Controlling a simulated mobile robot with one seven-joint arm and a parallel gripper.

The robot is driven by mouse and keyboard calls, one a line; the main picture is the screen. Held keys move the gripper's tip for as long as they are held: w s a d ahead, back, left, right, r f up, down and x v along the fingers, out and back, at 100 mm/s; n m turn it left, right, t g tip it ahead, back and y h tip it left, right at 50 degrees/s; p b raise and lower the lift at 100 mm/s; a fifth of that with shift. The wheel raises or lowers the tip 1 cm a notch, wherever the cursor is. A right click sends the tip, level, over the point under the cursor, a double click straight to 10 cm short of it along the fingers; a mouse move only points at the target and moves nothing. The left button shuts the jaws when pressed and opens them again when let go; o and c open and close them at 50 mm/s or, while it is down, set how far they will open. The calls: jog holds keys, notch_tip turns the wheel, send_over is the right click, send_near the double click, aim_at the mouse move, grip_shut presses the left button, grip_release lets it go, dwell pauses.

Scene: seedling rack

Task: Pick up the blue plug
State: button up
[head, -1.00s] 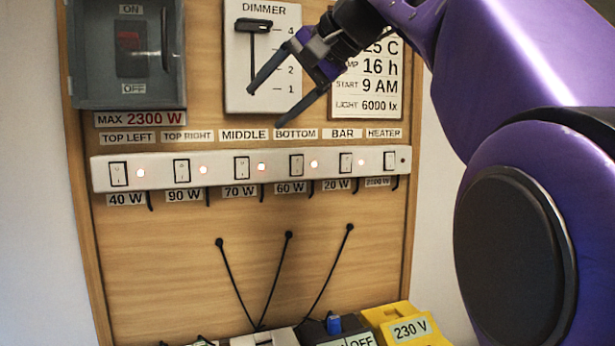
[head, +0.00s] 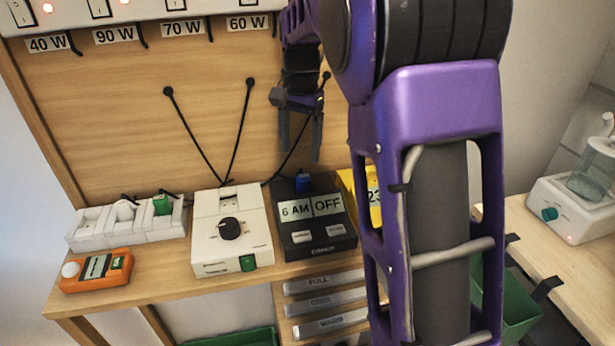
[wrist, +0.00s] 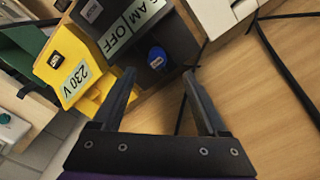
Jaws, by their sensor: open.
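The blue plug (head: 303,181) stands at the back of the black timer box (head: 317,243), which has a "6 AM OFF" display. The plug also shows in the wrist view (wrist: 157,57), where it appears beyond and between my two fingertips. My gripper (head: 301,155) is open and empty, pointing down above the plug in the head view. In the wrist view my gripper (wrist: 160,72) shows both fingers apart, with nothing between them. The plug looks seated in the timer box; its lower part is hidden.
A yellow 230 V box (wrist: 78,70) stands beside the timer box. A white dial box (head: 232,240), a white socket strip (head: 125,226) and an orange meter (head: 95,270) are on the shelf. Black cables hang on the wooden board behind.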

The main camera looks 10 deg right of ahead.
aim_at(303, 175)
jog(key=shift+d+f, duration=0.2)
jog(key=shift+f, duration=0.25)
notch_tip(303, 175, down, 8)
jog(key=shift+w+d+r+b, duration=0.1)
jog(key=shift+w+r+b, duration=0.1)
jog(key=shift+b, duration=0.45)
jog(key=shift+c, duration=0.3)
grip_shut()
